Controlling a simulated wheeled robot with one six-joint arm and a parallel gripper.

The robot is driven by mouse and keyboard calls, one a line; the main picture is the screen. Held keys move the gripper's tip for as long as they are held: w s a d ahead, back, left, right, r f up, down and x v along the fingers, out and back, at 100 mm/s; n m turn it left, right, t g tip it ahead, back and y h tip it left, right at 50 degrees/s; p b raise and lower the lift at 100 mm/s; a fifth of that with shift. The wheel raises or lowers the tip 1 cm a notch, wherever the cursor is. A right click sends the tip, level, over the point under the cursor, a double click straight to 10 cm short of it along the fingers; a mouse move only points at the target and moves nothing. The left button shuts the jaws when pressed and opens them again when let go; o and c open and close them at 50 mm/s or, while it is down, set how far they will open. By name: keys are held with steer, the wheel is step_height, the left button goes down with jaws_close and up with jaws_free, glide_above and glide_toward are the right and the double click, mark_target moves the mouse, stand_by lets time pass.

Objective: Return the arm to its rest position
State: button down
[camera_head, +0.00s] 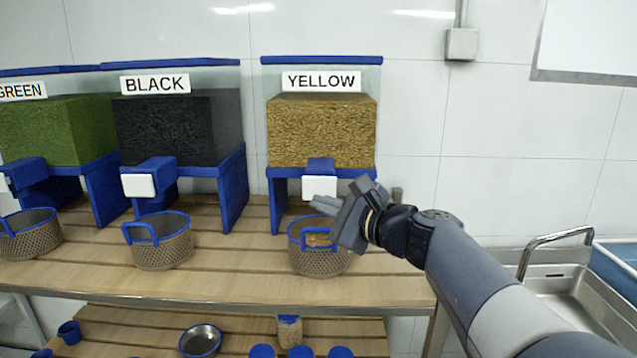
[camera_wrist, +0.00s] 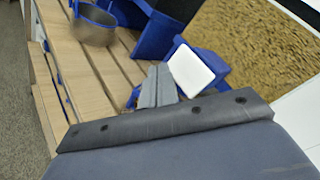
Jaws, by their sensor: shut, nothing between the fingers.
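My gripper (camera_head: 326,205) is at the end of my arm, which reaches in from the lower right in the head view. Its fingers are together with nothing between them, in front of the yellow dispenser (camera_head: 321,130) and above the basket below it (camera_head: 320,262). In the wrist view the closed fingers of my gripper (camera_wrist: 158,86) point towards the dispenser's white push plate (camera_wrist: 191,70). In the head view this plate (camera_head: 319,187) is just behind the fingertips. I cannot tell whether they touch. Some yellow material shows in the basket, partly hidden by my gripper.
The black dispenser (camera_head: 165,130) and green dispenser (camera_head: 50,130) stand to the left, with baskets in front. A wooden slatted table (camera_head: 215,285) carries them. A lower shelf holds a bowl (camera_head: 200,341) and blue-lidded containers. A sink with a tap (camera_head: 555,240) is at the right.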

steer(key=shift+n+g+h, duration=0.7)
steer(key=shift+n, duration=0.2)
steer(key=shift+s+a+b, duration=0.25)
steer(key=shift+s+b, duration=0.05)
steer(key=shift+s, duration=0.9)
steer(key=shift+s+a+b, duration=0.25)
steer(key=shift+s, duration=0.95)
